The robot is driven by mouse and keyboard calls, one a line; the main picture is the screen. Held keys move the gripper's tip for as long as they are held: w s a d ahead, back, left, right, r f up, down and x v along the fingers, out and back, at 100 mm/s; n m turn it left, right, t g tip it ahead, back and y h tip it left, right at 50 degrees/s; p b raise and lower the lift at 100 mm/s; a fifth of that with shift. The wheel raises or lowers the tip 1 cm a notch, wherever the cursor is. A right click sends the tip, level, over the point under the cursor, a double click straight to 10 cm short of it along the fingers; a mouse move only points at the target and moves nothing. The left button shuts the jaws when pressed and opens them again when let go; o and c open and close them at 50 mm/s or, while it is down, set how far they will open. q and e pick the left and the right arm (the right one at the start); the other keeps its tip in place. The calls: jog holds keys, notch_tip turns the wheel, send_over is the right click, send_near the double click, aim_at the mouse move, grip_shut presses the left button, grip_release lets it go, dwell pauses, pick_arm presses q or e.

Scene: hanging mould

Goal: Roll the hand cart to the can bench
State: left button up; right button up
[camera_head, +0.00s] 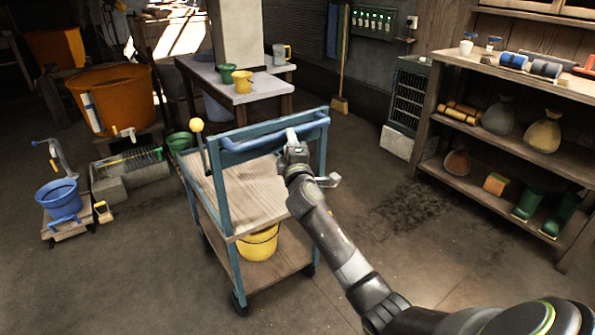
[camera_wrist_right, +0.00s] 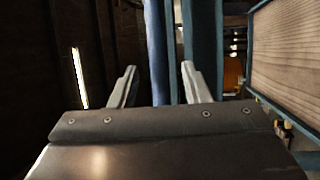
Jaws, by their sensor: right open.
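The hand cart (camera_head: 250,195) stands mid-floor in the head view, with a blue frame, two wooden shelves and a blue push handle (camera_head: 250,143) along its top. A yellow bucket (camera_head: 258,243) sits on its lower shelf. My right gripper (camera_head: 292,137) is at the right part of the handle. In the right wrist view its fingers (camera_wrist_right: 158,78) are apart, with a blue bar (camera_wrist_right: 157,40) showing between them; I cannot tell whether they touch it. The can bench (camera_head: 210,75), a pale-topped table with green, yellow and grey cans, stands behind the cart. My left gripper is out of view.
A shelf unit (camera_head: 455,150) with sacks and boots stands at the right. An orange tub (camera_head: 120,92), a green bucket (camera_head: 180,142) and a blue bucket (camera_head: 60,198) stand at the left. A broom (camera_head: 340,70) leans at the back. Floor right of the cart is clear.

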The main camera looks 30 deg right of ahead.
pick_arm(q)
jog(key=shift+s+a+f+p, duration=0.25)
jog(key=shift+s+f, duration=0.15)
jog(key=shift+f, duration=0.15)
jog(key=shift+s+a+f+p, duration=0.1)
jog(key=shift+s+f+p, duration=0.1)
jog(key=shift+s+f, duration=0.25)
pick_arm(e)
jog(key=v, duration=1.2)
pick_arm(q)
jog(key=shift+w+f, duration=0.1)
pick_arm(e)
jog(key=shift+w, duration=0.1)
